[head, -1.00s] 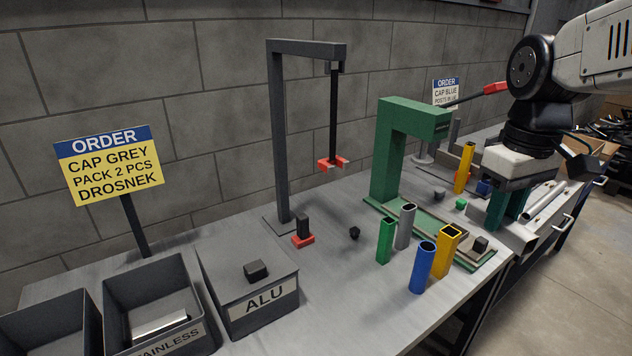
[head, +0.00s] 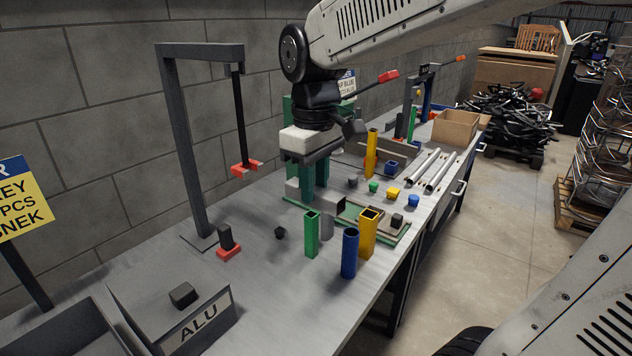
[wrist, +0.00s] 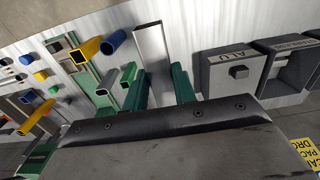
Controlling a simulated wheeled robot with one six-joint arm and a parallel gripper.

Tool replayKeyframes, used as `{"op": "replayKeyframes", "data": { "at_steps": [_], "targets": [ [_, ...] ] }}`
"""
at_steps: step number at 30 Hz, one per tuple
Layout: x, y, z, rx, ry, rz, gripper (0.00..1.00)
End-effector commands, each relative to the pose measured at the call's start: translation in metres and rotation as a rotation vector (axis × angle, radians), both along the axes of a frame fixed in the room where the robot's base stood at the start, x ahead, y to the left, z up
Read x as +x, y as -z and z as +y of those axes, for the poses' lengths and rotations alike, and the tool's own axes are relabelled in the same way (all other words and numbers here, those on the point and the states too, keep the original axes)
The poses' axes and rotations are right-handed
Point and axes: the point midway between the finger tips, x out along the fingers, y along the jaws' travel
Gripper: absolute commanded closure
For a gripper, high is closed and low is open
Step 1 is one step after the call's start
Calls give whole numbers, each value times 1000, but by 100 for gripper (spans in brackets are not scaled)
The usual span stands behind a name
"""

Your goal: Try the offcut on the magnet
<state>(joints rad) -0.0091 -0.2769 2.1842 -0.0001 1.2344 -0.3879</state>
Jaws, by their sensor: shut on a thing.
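The offcut, a silver-grey rectangular tube (wrist: 152,45), is clamped between the green fingers of my gripper (wrist: 160,82) in the wrist view. In the head view my gripper (head: 315,188) holds the tube (head: 326,203) level above the bench, beside the green press; its dark open end faces front right. The magnet is a red horseshoe (head: 245,168) hanging on a black rod from a dark grey gantry (head: 183,140). It is left of my gripper, with a clear gap between it and the tube.
Upright green (head: 312,235), blue (head: 349,254) and yellow (head: 368,233) tubes stand in front of my gripper. A red-based black block (head: 228,248) sits under the gantry. The ALU bin (head: 215,310) is at front left. Long silver tubes (head: 430,170) lie to the right.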

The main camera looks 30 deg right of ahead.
Motion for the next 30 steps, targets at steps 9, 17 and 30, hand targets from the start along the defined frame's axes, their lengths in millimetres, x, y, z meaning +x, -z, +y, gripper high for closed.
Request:
{"op": "replayKeyframes", "data": {
  "at_steps": [9,17,30],
  "targets": [
    [22,0,7,0,3,0,99],
    [41,0,15,0,3,0,99],
    [69,0,26,0,4,0,99]
  ]
}}
